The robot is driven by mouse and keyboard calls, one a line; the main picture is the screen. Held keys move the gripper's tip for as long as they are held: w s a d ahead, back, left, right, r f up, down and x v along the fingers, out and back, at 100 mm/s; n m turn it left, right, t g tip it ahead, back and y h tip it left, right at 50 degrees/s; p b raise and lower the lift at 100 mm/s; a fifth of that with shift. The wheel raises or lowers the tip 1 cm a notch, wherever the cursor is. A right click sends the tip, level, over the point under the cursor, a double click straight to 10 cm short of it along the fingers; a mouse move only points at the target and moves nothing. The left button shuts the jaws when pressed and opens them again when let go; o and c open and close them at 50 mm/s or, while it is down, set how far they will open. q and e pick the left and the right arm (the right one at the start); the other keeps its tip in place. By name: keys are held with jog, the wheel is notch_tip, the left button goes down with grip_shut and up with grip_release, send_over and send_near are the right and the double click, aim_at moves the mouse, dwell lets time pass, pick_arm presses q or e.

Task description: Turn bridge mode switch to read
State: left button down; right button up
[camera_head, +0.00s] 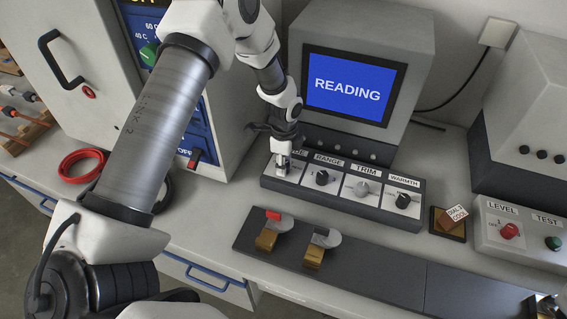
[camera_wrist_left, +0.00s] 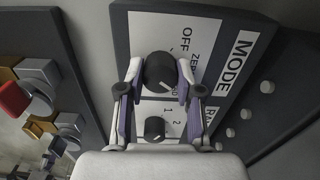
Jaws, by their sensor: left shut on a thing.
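The bridge's control panel (camera_head: 330,192) stands on the bench below a blue screen (camera_head: 348,85) that reads "READING". Its mode switch is a dark round knob (camera_wrist_left: 159,72) under the "MODE" label (camera_wrist_left: 237,59) in the left wrist view. My left gripper (camera_head: 282,168) reaches down onto the panel's left end and hides this knob in the head view. In the wrist view its two fingers (camera_wrist_left: 158,80) close on opposite sides of the knob. "OFF" and "ZERO" show beside it; the rest of the dial lettering and the pointer are hidden or unclear. My right gripper is not in view.
The range knob (camera_head: 322,177), trim knob (camera_head: 361,188) and warmth knob (camera_head: 403,200) sit close by on the panel. A dark base with brass clamps (camera_head: 266,240) lies in front. A white cabinet (camera_head: 75,40) stands left, a level/test box (camera_head: 520,240) right.

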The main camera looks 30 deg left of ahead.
pick_arm(q)
jog(key=shift+s+f+m, duration=0.15)
jog(key=shift+m, duration=1)
jog(key=shift+s+f+m, duration=0.1)
jog(key=shift+m, duration=1.05)
jog(key=c, duration=0.8)
grip_release()
jog(key=shift+d, duration=0.1)
jog(key=shift+o, duration=0.2)
jog(key=shift+w, duration=0.2)
jog(key=shift+r, duration=0.1)
notch_tip(320, 180, up, 12)
